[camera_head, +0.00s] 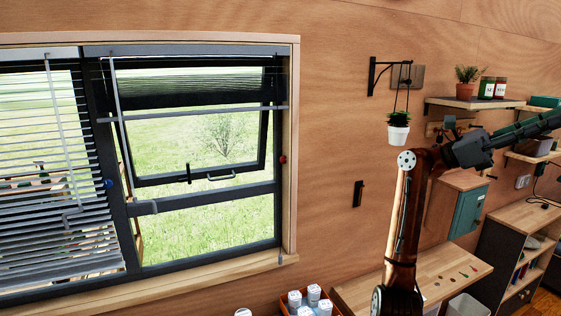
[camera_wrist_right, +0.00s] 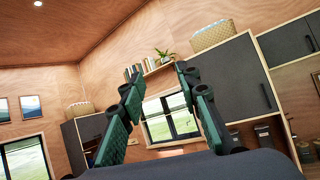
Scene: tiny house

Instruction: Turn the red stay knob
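The red stay knob (camera_head: 283,159) is a small red piece on the right side of the window frame, in the head view. A blue knob (camera_head: 109,183) sits on the post at the window's left. The upper window pane (camera_head: 195,145) is tilted, with a dark handle (camera_head: 188,173) at its bottom edge. My right arm rises at the right of the head view and bends away right, well apart from the red knob. My right gripper (camera_wrist_right: 158,73) is open and empty in the right wrist view, facing another part of the room. My left gripper is not in view.
A hanging potted plant (camera_head: 398,128) on a wall bracket is close to my right arm. A wooden desk (camera_head: 350,291) and an orange box of white-lidded jars (camera_head: 290,303) stand below. Blinds (camera_head: 45,235) cover the left window. The wall right of the window is mostly clear.

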